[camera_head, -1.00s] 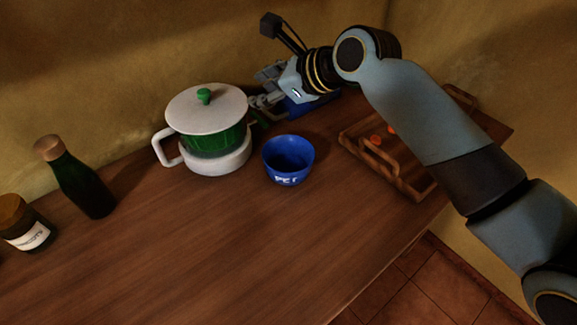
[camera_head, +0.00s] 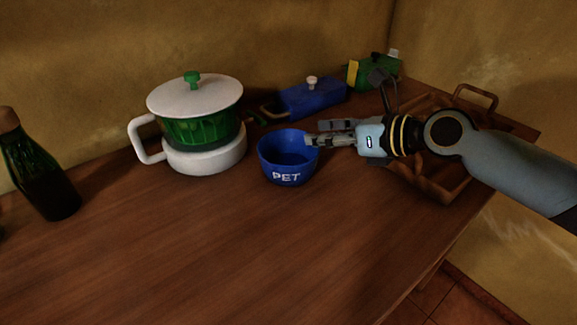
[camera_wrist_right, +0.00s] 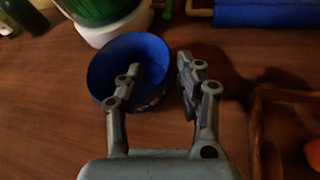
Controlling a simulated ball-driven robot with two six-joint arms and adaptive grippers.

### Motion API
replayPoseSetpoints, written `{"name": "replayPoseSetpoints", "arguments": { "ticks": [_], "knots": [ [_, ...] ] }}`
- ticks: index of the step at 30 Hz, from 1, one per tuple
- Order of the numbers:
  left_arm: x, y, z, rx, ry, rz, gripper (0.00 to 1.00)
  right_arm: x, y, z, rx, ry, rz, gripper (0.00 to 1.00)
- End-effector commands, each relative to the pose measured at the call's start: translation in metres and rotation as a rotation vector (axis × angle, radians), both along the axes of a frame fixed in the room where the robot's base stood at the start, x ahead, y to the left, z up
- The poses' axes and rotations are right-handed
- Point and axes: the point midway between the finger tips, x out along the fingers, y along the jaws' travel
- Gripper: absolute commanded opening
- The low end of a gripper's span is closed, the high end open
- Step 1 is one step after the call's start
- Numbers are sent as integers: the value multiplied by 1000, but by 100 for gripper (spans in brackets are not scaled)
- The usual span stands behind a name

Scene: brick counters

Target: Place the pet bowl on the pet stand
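The blue pet bowl (camera_head: 280,172), with white "PET" lettering, stands upright on the wooden counter. My right gripper (camera_head: 311,134) reaches in from the right at the bowl's right rim. In the right wrist view the gripper (camera_wrist_right: 159,66) has its fingers apart. One finger is over the bowl (camera_wrist_right: 106,68), and the other is just outside its right side. The rim lies between them, and I cannot tell whether either finger touches it. I cannot identify a pet stand for certain in these views. My left gripper is not in view.
A green pot (camera_head: 200,131) with a white lid sits on a white base (camera_head: 205,160) left of the bowl. Behind are a blue lidded box (camera_head: 312,98) and a green object (camera_head: 378,74). A wooden tray (camera_head: 436,188) is right, a dark bottle (camera_head: 45,185) left. The front counter is clear.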

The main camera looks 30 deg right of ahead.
Motion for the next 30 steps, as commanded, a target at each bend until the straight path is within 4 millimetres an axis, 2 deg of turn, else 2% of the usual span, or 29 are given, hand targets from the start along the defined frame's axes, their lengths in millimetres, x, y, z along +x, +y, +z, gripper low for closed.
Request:
{"name": "replayPoseSetpoints", "arguments": {
  "ticks": [9,18,20,27,30],
  "knots": [
    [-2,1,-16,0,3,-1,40,42,10,-15,2,0,-1,36],
    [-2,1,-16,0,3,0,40,48,13,-16,0,1,0,36],
    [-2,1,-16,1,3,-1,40,48,13,-16,0,1,0,30],
    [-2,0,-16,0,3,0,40,48,13,-16,-1,1,-1,0],
    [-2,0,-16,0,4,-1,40,48,13,-16,-1,1,-1,0]
  ]
}}
